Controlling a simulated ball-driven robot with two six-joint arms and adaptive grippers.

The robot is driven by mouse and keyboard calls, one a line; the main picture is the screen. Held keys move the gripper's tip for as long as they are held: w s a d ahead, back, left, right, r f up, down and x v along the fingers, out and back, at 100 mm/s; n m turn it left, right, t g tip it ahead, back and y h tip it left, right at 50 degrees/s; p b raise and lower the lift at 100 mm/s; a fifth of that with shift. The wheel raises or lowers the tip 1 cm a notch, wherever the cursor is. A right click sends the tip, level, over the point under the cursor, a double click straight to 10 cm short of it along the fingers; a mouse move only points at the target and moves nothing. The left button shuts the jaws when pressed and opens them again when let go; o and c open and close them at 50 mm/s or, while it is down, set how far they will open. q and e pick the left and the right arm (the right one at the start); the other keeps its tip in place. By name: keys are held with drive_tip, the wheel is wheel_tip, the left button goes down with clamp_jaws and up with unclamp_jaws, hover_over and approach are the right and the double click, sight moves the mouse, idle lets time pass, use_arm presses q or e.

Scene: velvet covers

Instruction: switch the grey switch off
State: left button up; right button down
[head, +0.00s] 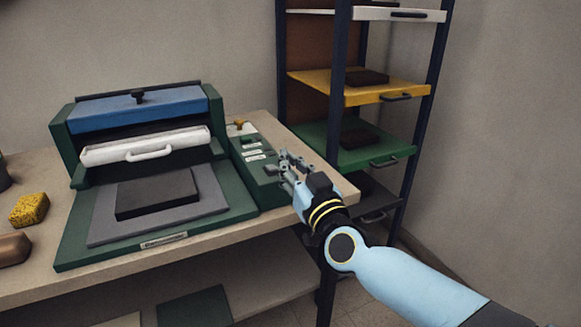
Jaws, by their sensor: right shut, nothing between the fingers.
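A dark green control box (265,194) runs along the right side of the green press on the table. Its top carries small pale labels and dark controls; they are too small to tell which is the grey switch or how it is set. My right gripper (284,162) is at the right edge of this box, by the front part of its controls. Its fingers are shut with nothing between them, and they hide part of the box. I cannot tell whether they touch it. My left gripper is not in view.
The press has a blue cover (135,108), a white handled drawer (145,146) and a dark block (157,194) on a grey plate. A yellow sponge (29,209) lies at left. A rack with a yellow shelf (375,93) and a green shelf (390,152) stands behind my right arm.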

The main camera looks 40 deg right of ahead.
sight(276, 168)
drive_tip(key=x, duration=0.7)
drive_tip(key=shift+w+d+r, duration=0.1)
drive_tip(key=shift+w+d, duration=0.05)
drive_tip(key=shift+w, duration=0.1)
drive_tip(key=f+b, duration=0.2)
drive_tip(key=f, duration=0.1)
drive_tip(key=shift+s+f+b, duration=0.2)
drive_tip(key=shift+s+b, duration=0.1)
drive_tip(key=shift+s, duration=0.1)
drive_tip(key=shift+s+f, duration=0.15)
drive_tip(key=shift+f, duration=0.25)
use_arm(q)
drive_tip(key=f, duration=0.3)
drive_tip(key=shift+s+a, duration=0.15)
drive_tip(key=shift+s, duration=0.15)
